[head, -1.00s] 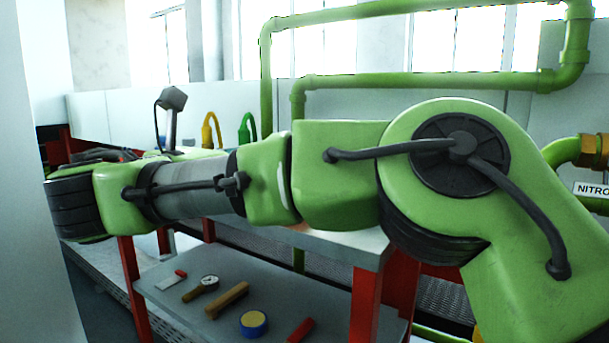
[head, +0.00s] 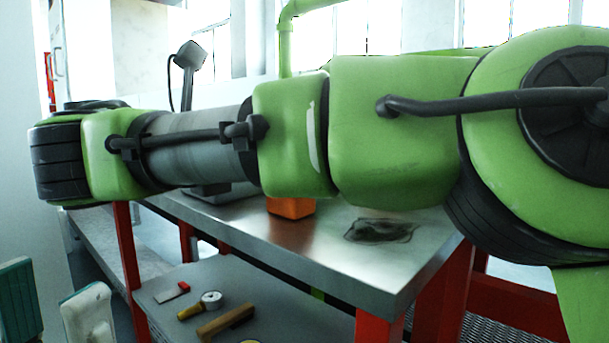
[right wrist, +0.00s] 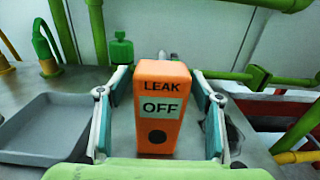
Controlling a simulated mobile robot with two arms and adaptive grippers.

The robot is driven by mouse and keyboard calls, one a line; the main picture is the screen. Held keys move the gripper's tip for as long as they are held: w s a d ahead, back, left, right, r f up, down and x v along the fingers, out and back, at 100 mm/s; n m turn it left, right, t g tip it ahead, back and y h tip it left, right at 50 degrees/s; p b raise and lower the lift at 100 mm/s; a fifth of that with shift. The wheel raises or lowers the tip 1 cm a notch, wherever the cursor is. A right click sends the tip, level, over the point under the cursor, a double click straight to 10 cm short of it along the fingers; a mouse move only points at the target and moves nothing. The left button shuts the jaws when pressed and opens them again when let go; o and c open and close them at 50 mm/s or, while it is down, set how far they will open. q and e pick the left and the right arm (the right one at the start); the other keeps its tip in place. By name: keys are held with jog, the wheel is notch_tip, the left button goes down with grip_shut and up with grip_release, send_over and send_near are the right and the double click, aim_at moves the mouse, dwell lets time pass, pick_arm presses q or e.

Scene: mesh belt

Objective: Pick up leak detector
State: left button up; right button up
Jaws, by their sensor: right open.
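The leak detector (right wrist: 162,108) is an upright orange block marked LEAK and OFF, with a dark round spot on its front. In the head view its lower part (head: 291,207) shows on the metal bench under my right arm, which hides the top. My right gripper (right wrist: 160,118) is open, with one finger on each side of the detector in the right wrist view and a visible gap at each side. My left gripper (head: 52,300) shows at the lower left of the head view, its two fingers apart, with nothing seen between them.
The steel bench (head: 400,268) has a dark stain (head: 382,230). A grey tray (right wrist: 40,128) lies left of the detector. Green pipes (right wrist: 262,77) run behind. On the lower shelf (head: 290,295) lie a gauge (head: 211,299) and a wooden-handled tool (head: 226,320).

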jog(key=shift+s+r, duration=0.1)
jog(key=c, duration=1.5)
jog(key=shift+o, duration=0.2)
jog(key=shift+r, duration=0.1)
